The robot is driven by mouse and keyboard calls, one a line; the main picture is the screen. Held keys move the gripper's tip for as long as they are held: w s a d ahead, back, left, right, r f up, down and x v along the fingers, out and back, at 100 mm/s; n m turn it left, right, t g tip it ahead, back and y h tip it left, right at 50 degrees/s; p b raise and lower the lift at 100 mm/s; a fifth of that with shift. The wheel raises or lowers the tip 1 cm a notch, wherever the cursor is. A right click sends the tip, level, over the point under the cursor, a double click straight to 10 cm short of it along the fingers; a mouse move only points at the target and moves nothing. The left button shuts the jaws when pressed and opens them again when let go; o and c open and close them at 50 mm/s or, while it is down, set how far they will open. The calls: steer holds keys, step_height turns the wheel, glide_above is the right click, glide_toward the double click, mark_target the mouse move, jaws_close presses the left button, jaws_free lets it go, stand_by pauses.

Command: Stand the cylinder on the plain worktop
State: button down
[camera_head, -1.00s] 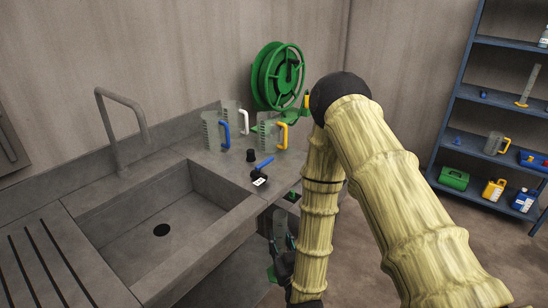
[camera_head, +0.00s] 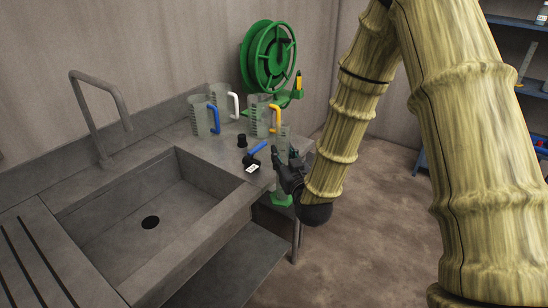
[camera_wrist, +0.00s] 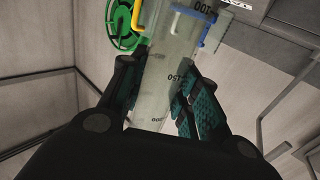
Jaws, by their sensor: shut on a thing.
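The clear graduated cylinder (camera_head: 283,140) has a green foot (camera_head: 281,199) and stands roughly upright in my gripper (camera_head: 285,167). In the wrist view my gripper (camera_wrist: 160,104) is shut on its clear, marked wall (camera_wrist: 163,90), with a finger on each side. The plain grey worktop (camera_head: 212,157) lies right of and behind the sink. The cylinder is at the worktop's right front edge, its foot showing below the top's level in the picture. My gripper hides its middle. I cannot tell the gap between cylinder and edge.
Jugs with a blue handle (camera_head: 214,118), a white handle (camera_head: 235,105) and a yellow handle (camera_head: 275,117) stand at the back of the worktop. A small black piece (camera_head: 241,140) and a blue-handled item (camera_head: 257,150) are near. The sink (camera_head: 140,205) is left.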

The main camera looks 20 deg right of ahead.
steer(key=w+d+r+b, duration=0.1)
steer(key=d+r, duration=0.2)
steer(key=r, duration=0.5)
steer(key=w+f+p, duration=0.3)
steer(key=w+p, duration=0.3)
steer(key=w, duration=1.2)
steer(key=shift+w, duration=0.15)
steer(key=shift+f, duration=0.1)
steer(key=shift+f, duration=0.15)
steer(key=c, duration=1.1)
jaws_free()
steer(key=shift+o, duration=0.2)
steer(key=shift+r, duration=0.2)
